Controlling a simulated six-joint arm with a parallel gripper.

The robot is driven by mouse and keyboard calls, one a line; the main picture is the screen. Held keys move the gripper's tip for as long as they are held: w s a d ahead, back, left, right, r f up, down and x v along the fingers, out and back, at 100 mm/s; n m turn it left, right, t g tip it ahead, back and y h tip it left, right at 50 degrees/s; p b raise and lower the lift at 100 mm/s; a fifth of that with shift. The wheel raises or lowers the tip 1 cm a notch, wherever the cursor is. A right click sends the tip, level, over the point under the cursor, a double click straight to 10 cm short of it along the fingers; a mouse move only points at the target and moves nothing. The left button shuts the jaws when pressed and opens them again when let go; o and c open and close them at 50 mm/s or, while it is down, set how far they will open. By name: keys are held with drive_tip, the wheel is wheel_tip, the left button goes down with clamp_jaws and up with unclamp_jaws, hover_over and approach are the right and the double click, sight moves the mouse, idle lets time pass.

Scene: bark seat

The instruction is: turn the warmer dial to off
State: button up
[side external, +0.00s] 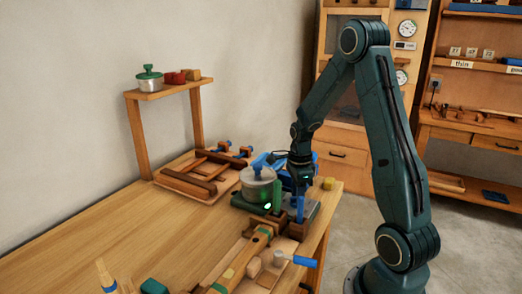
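The warmer (242,203) is a dark green base on the wooden bench. A silver pot (258,188) with a blue knob on its lid sits on it. A small green light (267,207) glows on the warmer's front. I cannot make out the dial; it may be hidden or too small to tell. My gripper (300,188) points down just right of the pot, above the warmer's right side. A blue upright piece (300,206) shows right below it; I cannot tell whether they touch. The fingers are too small and dark to show whether they are open or shut.
A wooden rack (203,172) lies behind the warmer, by the wall. A wooden jig (240,262) with a blue-handled crank (304,262) is in front. A yellow block (328,184) sits at the right edge.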

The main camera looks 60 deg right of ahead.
clamp_jaws()
